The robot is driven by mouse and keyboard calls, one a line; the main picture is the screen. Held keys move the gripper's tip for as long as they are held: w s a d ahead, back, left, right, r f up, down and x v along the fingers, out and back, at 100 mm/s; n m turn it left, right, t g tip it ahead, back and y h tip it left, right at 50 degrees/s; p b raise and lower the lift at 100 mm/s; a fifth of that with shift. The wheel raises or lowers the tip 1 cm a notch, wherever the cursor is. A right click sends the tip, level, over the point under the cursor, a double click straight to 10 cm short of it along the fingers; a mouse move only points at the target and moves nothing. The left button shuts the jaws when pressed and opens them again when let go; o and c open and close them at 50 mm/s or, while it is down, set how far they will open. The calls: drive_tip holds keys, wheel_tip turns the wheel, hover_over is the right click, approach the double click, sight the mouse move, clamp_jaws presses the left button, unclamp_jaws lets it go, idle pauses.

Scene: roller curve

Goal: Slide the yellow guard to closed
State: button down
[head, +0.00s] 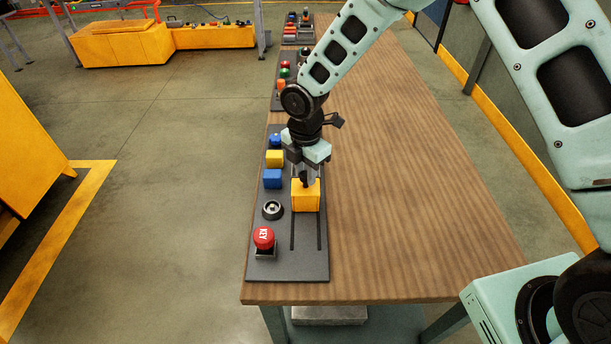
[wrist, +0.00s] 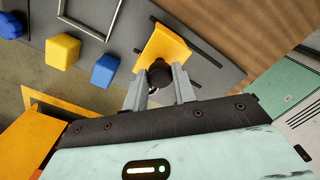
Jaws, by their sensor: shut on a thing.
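The yellow guard (head: 305,197) sits on a dark panel (head: 272,267) at the left edge of the wooden table. It is part way along two dark parallel slots, which run on toward the near end of the panel. My gripper (head: 306,180) is above and behind the guard, pointing down. In the wrist view the fingers (wrist: 160,90) are closed on a dark round knob (wrist: 160,74) at the yellow guard (wrist: 168,45). The fingers hide part of the knob and the guard's lower side.
More panels with coloured controls stand farther back. The table (head: 400,200) is clear to the right.

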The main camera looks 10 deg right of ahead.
drive_tip(key=shift+w+r, duration=0.1)
drive_tip(key=shift+w, duration=0.2)
drive_tip(key=c, duration=1.1)
unclamp_jaws()
wheel_tip(320, 180, up, 17)
drive_tip(key=b, duration=0.3)
drive_tip(key=shift+r+b, duration=0.2)
drive_tip(key=shift+b, duration=0.1)
drive_tip(key=shift+s, duration=0.15)
drive_tip(key=s+d+f+m, duration=0.1)
drive_tip(key=s+m, duration=0.4)
drive_tip(key=s, duration=0.4)
drive_tip(key=s+d+f+m+b, duration=0.1)
drive_tip(key=s+m, duration=0.5)
drive_tip(key=s, duration=0.4)
drive_tip(key=s+d+f+m+b, duration=0.1)
drive_tip(key=s+m, duration=0.5)
drive_tip(key=s, duration=0.4)
drive_tip(key=shift+s+d+f+y, duration=0.1)
drive_tip(key=shift+d+y, duration=0.2)
drive_tip(key=shift+d, duration=0.05)
